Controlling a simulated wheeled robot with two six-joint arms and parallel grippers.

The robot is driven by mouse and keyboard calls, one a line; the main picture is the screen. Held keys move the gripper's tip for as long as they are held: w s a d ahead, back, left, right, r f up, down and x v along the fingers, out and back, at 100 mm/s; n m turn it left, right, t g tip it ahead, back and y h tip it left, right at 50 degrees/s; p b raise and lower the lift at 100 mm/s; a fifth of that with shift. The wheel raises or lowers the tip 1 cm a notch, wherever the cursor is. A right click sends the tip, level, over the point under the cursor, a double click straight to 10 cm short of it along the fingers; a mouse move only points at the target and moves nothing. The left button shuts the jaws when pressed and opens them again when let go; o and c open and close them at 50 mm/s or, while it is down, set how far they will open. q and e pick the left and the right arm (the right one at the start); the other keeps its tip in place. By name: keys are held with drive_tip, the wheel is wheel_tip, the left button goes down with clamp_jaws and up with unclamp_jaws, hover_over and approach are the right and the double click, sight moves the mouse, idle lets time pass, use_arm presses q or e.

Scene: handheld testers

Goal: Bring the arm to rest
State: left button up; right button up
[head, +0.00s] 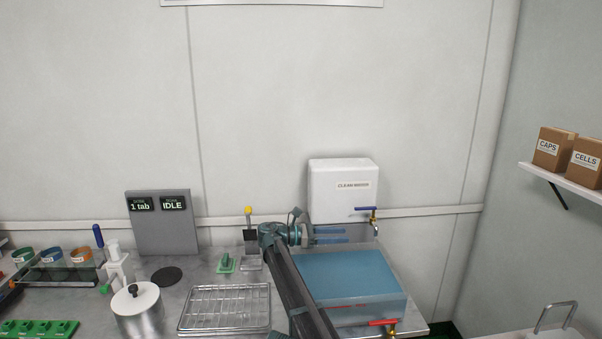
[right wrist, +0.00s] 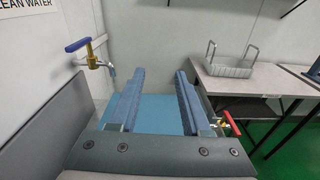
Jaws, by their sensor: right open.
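My right arm reaches up from the bottom of the head view, and its gripper (head: 331,235) points right, above the back of a blue water-filled tank (head: 350,275). The two blue fingers are apart, with nothing between them. In the right wrist view the open gripper (right wrist: 157,95) shows from behind, with the tank's blue surface below it. The blue-handled tap (right wrist: 92,50) of the clean water container is to the left of the fingers there. My left gripper is not in view.
The white clean water container (head: 343,188) stands behind the tank. A red-handled tap (head: 385,323) is at the tank's front.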

drive_tip(key=s+d+f+m+y+p, duration=0.1)
drive_tip(key=s+f+m+y+p, duration=0.3)
drive_tip(key=s, duration=0.7)
drive_tip(key=s+d+f+m+y+p, duration=0.1)
drive_tip(key=s+f+m+y, duration=0.3)
drive_tip(key=s, duration=0.8)
drive_tip(key=s+a+f+m+g+y+p, duration=0.1)
drive_tip(key=s+a+f+m+y+p, duration=0.1)
drive_tip(key=s, duration=0.7)
drive_tip(key=s+a+f+m+y+p, duration=0.1)
drive_tip(key=s+a+m+y, duration=0.3)
drive_tip(key=s, duration=0.6)
drive_tip(key=shift+s+a+f+m+g+y+p, duration=0.2)
drive_tip(key=shift+a+f+m+g+y+p, duration=0.2)
drive_tip(key=shift+a+f+y, duration=0.5)
